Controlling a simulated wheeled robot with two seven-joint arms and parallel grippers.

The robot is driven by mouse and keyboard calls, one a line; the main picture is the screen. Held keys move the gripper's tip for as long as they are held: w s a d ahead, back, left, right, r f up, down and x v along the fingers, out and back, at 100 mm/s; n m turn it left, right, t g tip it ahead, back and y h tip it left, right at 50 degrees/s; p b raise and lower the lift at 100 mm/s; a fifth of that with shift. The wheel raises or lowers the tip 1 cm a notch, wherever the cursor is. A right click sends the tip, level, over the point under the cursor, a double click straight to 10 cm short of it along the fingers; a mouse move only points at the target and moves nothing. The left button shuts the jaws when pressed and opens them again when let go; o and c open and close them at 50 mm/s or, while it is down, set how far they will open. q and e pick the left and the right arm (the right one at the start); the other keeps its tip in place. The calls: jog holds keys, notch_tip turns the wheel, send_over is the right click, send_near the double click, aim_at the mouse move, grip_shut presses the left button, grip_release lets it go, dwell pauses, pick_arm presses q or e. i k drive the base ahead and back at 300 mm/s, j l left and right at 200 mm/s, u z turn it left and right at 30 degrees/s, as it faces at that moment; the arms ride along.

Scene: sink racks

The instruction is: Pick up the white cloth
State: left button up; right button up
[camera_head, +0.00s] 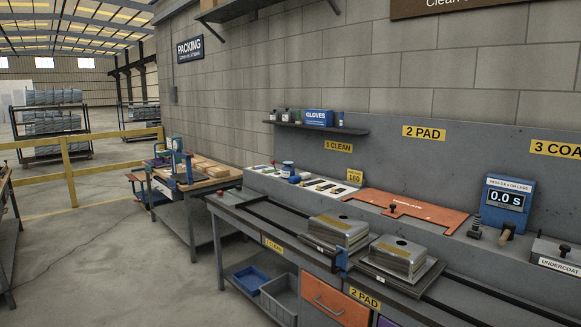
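I cannot clearly make out a white cloth. Below the "1 CLEAN" sign (338,146), a flat white patch (344,190) lies on the back ledge of the long grey bench. Small dark and blue items sit on and around it, too small to identify. Whether any of this white is cloth, I cannot tell. Neither of my grippers shows in the head view.
Open floor (100,255) lies left; a yellow railing (68,174) stands beyond.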

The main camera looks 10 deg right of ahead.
aim_at(304, 176)
jog(key=i+j+u, duration=0.4)
jog(key=i, duration=0.25)
jog(key=i+u, duration=0.4)
jog(key=i, duration=0.25)
jog(key=i+z, duration=0.15)
jog(key=i, duration=0.3)
jog(key=i+j+z, duration=0.1)
jog(key=i, duration=0.3)
jog(key=i+j+z, duration=0.15)
jog(key=i, duration=0.25)
jog(key=i+j+z, duration=0.1)
jog(key=i, duration=0.35)
jog(key=j, duration=0.1)
